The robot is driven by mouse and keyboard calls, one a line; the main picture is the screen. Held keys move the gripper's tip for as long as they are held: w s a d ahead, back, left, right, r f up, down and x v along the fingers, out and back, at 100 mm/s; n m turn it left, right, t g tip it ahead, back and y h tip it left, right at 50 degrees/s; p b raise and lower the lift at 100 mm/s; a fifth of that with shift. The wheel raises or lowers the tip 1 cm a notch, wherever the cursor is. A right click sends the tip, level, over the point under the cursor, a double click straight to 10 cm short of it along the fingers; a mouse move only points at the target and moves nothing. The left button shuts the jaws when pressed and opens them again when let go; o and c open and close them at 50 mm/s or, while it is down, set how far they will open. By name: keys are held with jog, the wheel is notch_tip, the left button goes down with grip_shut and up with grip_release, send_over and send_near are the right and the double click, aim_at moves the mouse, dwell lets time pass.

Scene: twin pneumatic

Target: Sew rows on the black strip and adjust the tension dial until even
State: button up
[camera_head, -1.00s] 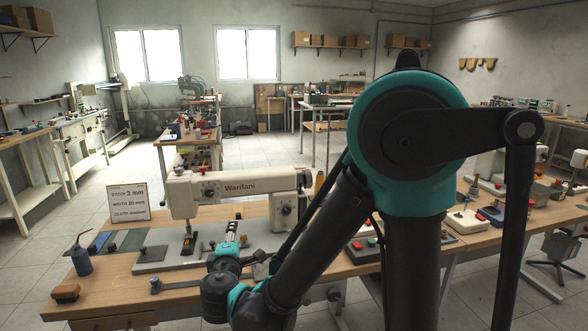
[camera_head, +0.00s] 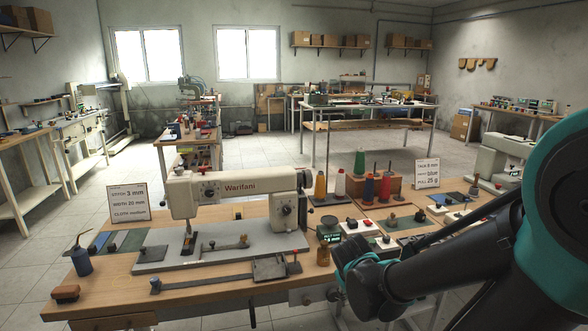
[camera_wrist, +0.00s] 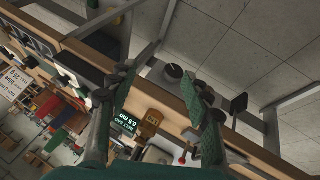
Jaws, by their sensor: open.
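The white sewing machine marked Warifani (camera_head: 240,186) stands on the wooden bench. A round dial (camera_head: 287,211) is on its right column and another dark knob (camera_head: 209,192) is on its arm. A dark flat piece (camera_head: 151,254) lies at the left of its grey bed; I cannot tell if it is the black strip. My gripper (camera_wrist: 164,82) is open and empty in the wrist view, its green-padded fingers apart over the bench edge. In the head view its fingers are not clear; my arm's end is right of the machine, at the bench's front.
A card (camera_head: 129,203) reads stitch 3 mm, width 20 mm, cloth medium. Thread cones (camera_head: 340,185) and an amber bottle (camera_head: 323,254) stand right of the machine. A blue oil can (camera_head: 81,261) stands at left. A small green-text display (camera_wrist: 125,122) shows below my fingers.

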jog(key=s+d+f+m+g+y, duration=0.1)
jog(key=s+d+f+m+y, duration=0.1)
jog(key=s+m, duration=0.2)
jog(key=shift+s, duration=0.95)
jog(key=shift+c, duration=0.6)
